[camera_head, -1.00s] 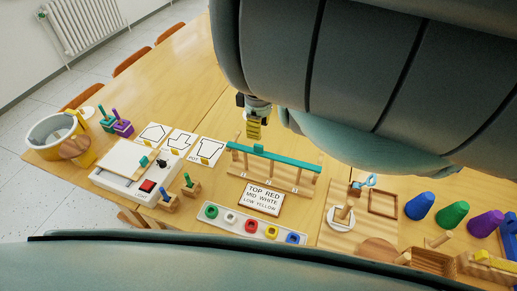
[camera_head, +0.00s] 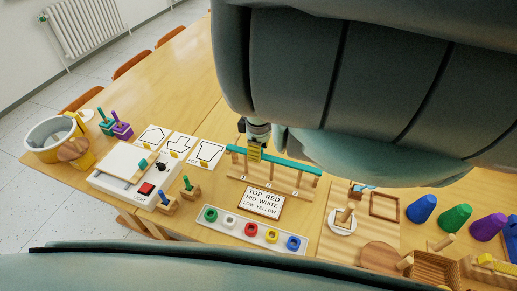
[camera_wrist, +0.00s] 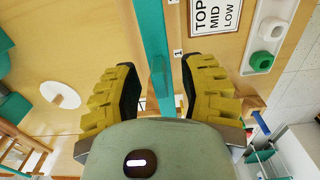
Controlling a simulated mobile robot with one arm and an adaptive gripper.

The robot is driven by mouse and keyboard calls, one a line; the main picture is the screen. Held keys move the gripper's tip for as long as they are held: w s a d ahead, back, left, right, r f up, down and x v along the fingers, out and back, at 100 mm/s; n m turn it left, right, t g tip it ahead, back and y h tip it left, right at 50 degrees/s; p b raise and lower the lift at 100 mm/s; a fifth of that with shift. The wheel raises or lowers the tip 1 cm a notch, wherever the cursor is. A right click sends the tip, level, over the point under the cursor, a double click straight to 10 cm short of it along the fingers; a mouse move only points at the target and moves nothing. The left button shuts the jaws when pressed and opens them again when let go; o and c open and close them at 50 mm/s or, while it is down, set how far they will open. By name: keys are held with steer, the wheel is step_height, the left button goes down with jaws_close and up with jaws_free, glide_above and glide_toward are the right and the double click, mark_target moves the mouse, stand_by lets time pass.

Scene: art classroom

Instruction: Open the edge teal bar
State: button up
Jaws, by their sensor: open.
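The teal bar (camera_head: 290,163) lies along the top of a low wooden rack (camera_head: 283,181) in the middle of the table. In the wrist view the bar (camera_wrist: 151,30) runs top to bottom between my fingers, with a small teal knob (camera_wrist: 158,72) on it. My gripper (camera_head: 254,154) is at the bar's left half and hides the knob in the head view. In the wrist view my gripper (camera_wrist: 158,82) is open, with a yellow padded finger on each side of the bar and knob. Gaps show between the pads and the knob.
A sign reading TOP RED, MID WHITE, LOW YELLOW (camera_head: 262,201) lies in front of the rack. A white tray (camera_head: 237,231) with coloured rings is nearer. A white box (camera_head: 133,176) and outline cards stand left; coloured cones (camera_head: 454,218) stand right.

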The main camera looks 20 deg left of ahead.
steer(key=shift+o, duration=0.5)
jaws_close()
